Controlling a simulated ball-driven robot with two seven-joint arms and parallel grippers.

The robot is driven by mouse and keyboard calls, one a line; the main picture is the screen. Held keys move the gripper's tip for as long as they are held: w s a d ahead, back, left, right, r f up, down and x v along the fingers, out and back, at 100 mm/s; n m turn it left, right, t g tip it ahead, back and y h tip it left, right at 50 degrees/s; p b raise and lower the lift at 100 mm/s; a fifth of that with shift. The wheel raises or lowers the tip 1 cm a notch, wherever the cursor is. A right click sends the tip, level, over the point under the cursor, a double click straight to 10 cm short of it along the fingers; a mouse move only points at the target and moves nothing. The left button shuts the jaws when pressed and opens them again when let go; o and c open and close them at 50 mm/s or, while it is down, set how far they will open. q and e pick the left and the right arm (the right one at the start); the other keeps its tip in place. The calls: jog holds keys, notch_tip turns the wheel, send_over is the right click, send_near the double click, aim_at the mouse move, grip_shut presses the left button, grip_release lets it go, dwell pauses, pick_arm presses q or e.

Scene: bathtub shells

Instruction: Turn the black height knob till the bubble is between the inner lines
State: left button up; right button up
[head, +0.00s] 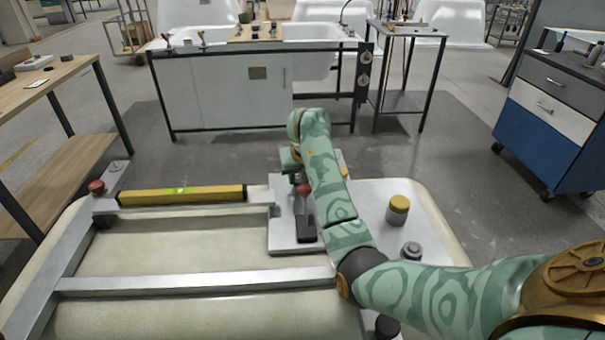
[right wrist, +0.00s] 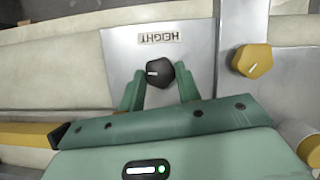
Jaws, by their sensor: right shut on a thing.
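The black height knob (right wrist: 160,73) sits on a grey plate beside a "HEIGHT" label, which reads upside down in the right wrist view. Its white mark points left. My right gripper (right wrist: 160,90) has one green finger on each side of the knob and is shut on it. In the head view my right gripper (head: 293,165) is over the plate (head: 285,240), and my arm hides the knob. The yellow spirit level (head: 180,194) lies left of the plate. Its green vial (head: 180,190) is too small to read the bubble against the lines. My left gripper is out of view.
A yellow knob (right wrist: 252,60) is close to the black one. A yellow-topped cylinder (head: 398,208) and a grey knob (head: 411,251) stand right of the plate. A red knob (head: 97,187) is at the far left. Metal rails (head: 195,281) cross the pale shell.

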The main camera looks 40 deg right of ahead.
jog(key=o, duration=1)
jog(key=shift+c, duration=0.2)
pick_arm(q)
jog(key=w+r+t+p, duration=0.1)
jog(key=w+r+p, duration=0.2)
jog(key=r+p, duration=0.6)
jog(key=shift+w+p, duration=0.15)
jog(key=shift+p, duration=0.15)
pick_arm(e)
jog(key=v, duration=1.6)
jog(key=shift+s, duration=0.2)
